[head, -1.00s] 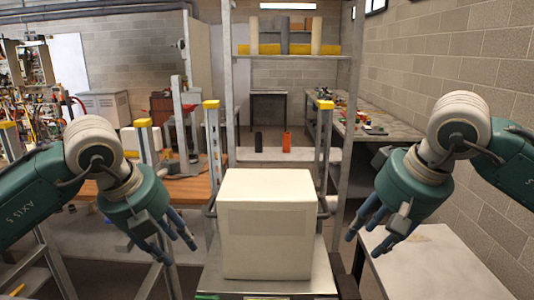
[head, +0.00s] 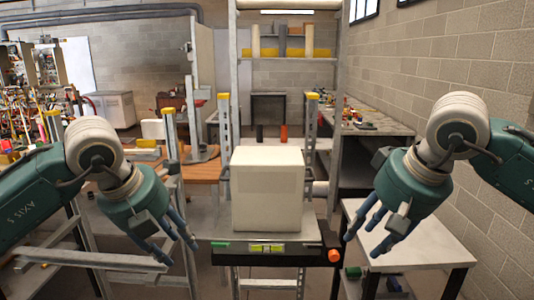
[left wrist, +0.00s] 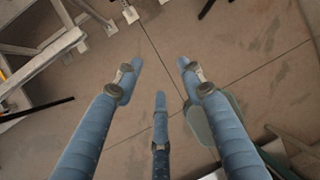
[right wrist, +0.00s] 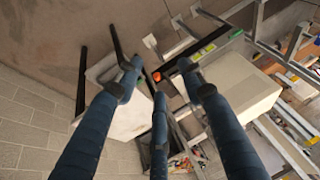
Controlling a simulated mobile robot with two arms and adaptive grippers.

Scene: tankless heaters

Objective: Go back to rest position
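My left gripper (head: 176,246) hangs at the left of the head view, fingers pointing down, apart and empty. My right gripper (head: 365,238) hangs at the right of the head view, also with fingers spread and empty. In the right wrist view its fingers (right wrist: 160,85) are apart with nothing between them. A white box-shaped heater (head: 267,190) stands upright on a metal stand between the two grippers, touching neither. It also shows in the right wrist view (right wrist: 240,88).
The metal stand (head: 222,243) has green, yellow and orange parts on its front edge. A white table (head: 432,247) is at the right, below my right gripper. A shelf rack (head: 285,60) stands behind the heater. Metal frames (head: 90,257) are at the left. A brick wall closes the right side.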

